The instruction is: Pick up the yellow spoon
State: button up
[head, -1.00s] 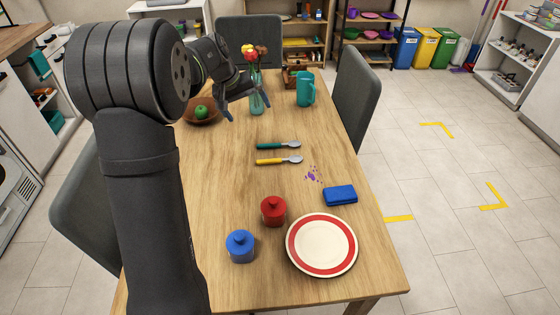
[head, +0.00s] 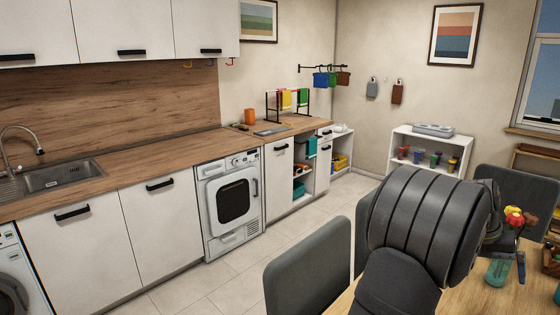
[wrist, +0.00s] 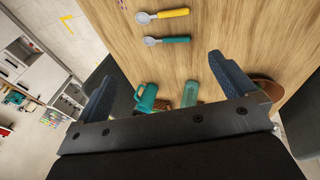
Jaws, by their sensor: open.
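The yellow spoon (wrist: 173,13) lies on the wooden table (wrist: 215,25) at the top of the wrist view, its grey bowl pointing left. It is outside the head view. A teal-handled spoon (wrist: 174,40) lies beside it, closer to my gripper and apart from it. My gripper (wrist: 167,88) is open and empty, its two blue-grey fingers spread wide, and the yellow spoon is beyond their tips in the picture. In the head view my arm covers part of the table, and only a bit of the gripper shows beside the vase.
A teal mug (wrist: 146,97) and a glass vase (wrist: 190,92) show between the fingers in the wrist view. A brown bowl (wrist: 268,88) is partly behind the right finger. In the head view, a grey chair (head: 308,268) stands at the table's left side, with a kitchen counter (head: 120,180) beyond.

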jog(key=c, duration=1.2)
jog(key=shift+f, duration=0.1)
jog(key=shift+c, duration=0.2)
jog(key=d+f+m, duration=0.3)
jog(key=f+m, duration=0.3)
jog(key=f, duration=0.3)
jog(key=s+d+f+m+g, duration=0.1)
jog(key=d+f+m, duration=0.3)
jog(key=f, duration=0.6)
jog(key=d+f+m+g+y, duration=0.1)
jog(key=d+f+m, duration=0.3)
jog(key=f+m, duration=0.4)
jog(key=shift+s+f, duration=0.4)
jog(key=shift+f, duration=0.45)
jog(key=shift+f, duration=0.15)
grip_shut()
